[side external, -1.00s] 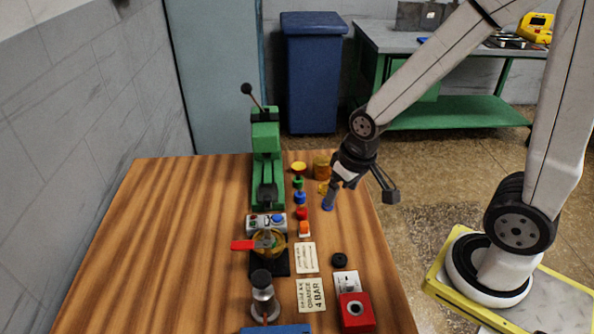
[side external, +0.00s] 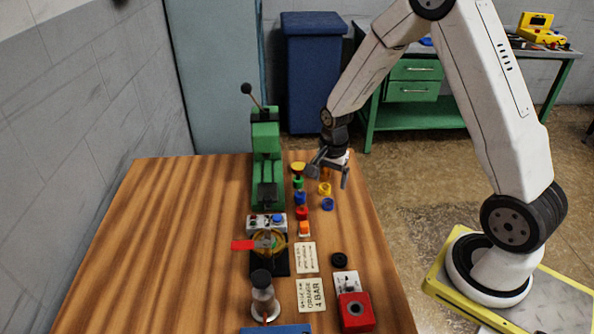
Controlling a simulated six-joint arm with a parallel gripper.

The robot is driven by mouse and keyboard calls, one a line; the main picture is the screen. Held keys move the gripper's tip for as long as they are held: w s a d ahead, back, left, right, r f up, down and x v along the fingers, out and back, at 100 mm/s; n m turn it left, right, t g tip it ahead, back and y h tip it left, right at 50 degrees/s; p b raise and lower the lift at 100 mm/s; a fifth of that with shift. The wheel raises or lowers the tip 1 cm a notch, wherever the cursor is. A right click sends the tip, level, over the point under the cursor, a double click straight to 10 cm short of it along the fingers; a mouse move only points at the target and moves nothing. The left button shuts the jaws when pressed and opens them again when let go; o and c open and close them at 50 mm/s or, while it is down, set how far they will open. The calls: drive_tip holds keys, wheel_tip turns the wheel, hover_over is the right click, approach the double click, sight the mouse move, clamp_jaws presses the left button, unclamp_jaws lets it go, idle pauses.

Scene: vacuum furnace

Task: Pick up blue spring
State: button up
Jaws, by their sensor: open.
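Two small blue parts are on the wooden table. One is a round blue piece (side external: 327,204) with a ring-like look, right of the row of coloured parts. The other is a blue piece (side external: 300,198) in that row, between green and red. I cannot tell for sure which one is the blue spring. My gripper (side external: 329,178) is open, with its fingers spread and pointing down. In the picture it is just above and behind the round blue piece. No part shows between the fingers.
A yellow ring (side external: 324,188) lies just behind the round blue piece. Green (side external: 298,183), red (side external: 302,213) and orange (side external: 305,228) parts line the row. A green press (side external: 266,150) stands to the left. The table's left side is clear.

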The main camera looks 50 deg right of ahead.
sight(328, 199)
drive_tip(key=shift+f, duration=0.1)
drive_tip(key=shift+f, duration=1.2)
drive_tip(key=shift+f, duration=0.15)
drive_tip(key=shift+f, duration=2.45)
drive_tip(key=shift+c, duration=0.2)
clamp_jaws()
drive_tip(key=shift+r, duration=0.15)
